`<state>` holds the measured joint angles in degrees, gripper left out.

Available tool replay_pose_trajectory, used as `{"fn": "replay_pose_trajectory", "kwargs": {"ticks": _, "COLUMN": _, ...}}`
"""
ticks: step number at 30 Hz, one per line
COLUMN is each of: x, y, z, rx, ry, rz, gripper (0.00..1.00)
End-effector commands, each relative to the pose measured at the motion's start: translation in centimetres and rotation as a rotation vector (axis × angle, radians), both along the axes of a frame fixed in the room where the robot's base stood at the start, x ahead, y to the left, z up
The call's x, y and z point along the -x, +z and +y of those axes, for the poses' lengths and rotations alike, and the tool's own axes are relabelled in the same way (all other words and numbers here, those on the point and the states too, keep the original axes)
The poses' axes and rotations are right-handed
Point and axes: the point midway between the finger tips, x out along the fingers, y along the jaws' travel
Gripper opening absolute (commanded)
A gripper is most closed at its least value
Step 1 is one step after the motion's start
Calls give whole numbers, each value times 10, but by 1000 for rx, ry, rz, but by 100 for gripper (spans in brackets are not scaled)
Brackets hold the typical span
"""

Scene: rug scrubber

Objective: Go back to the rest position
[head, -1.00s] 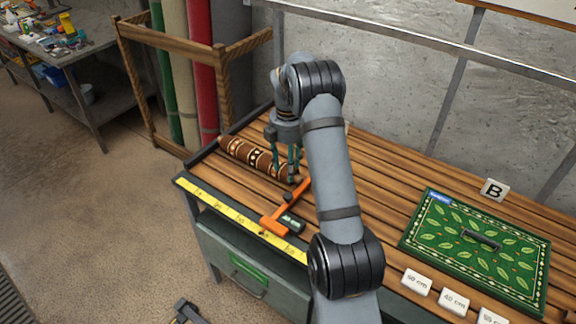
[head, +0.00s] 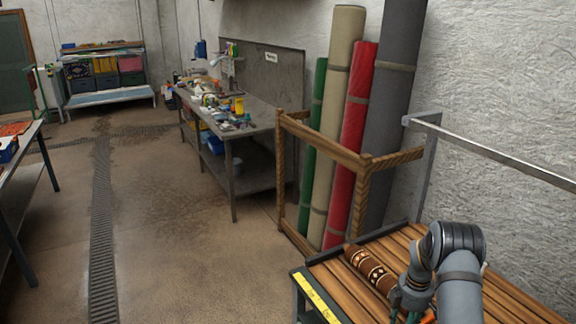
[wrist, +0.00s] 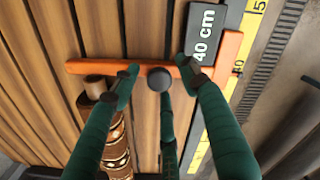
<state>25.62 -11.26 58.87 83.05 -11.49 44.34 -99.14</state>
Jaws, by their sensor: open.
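My gripper (head: 408,304) is low at the right of the head view, over the slatted wooden bench (head: 342,280). Its fingertips are cut off by the lower edge there. In the wrist view its green fingers (wrist: 160,76) are spread apart with nothing gripped. An orange T-shaped tool (wrist: 234,62) lies under the fingertips, its bar running across the slats. A rolled brown patterned rug (head: 371,268) lies on the bench beside my gripper; it also shows at the lower left of the wrist view (wrist: 116,150), partly behind a finger.
A dark "40 cm" block (wrist: 205,38) and a yellow measuring tape (wrist: 254,18) lie by the bench edge. A wooden rack (head: 320,138) with upright rug rolls stands behind the bench. A cluttered metal table (head: 240,133) stands farther back.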

Motion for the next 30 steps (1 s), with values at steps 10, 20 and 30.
{"fn": "replay_pose_trajectory", "kwargs": {"ticks": 10, "x": 3, "y": 19, "z": -2, "rx": 1, "ry": -1, "rz": -2, "gripper": 45}}
{"fn": "replay_pose_trajectory", "kwargs": {"ticks": 20, "x": 3, "y": 18, "z": -3, "rx": 0, "ry": -1, "rz": 0, "gripper": 45}}
{"fn": "replay_pose_trajectory", "kwargs": {"ticks": 30, "x": -4, "y": 31, "z": -1, "rx": 3, "ry": -2, "rz": -7, "gripper": 45}}
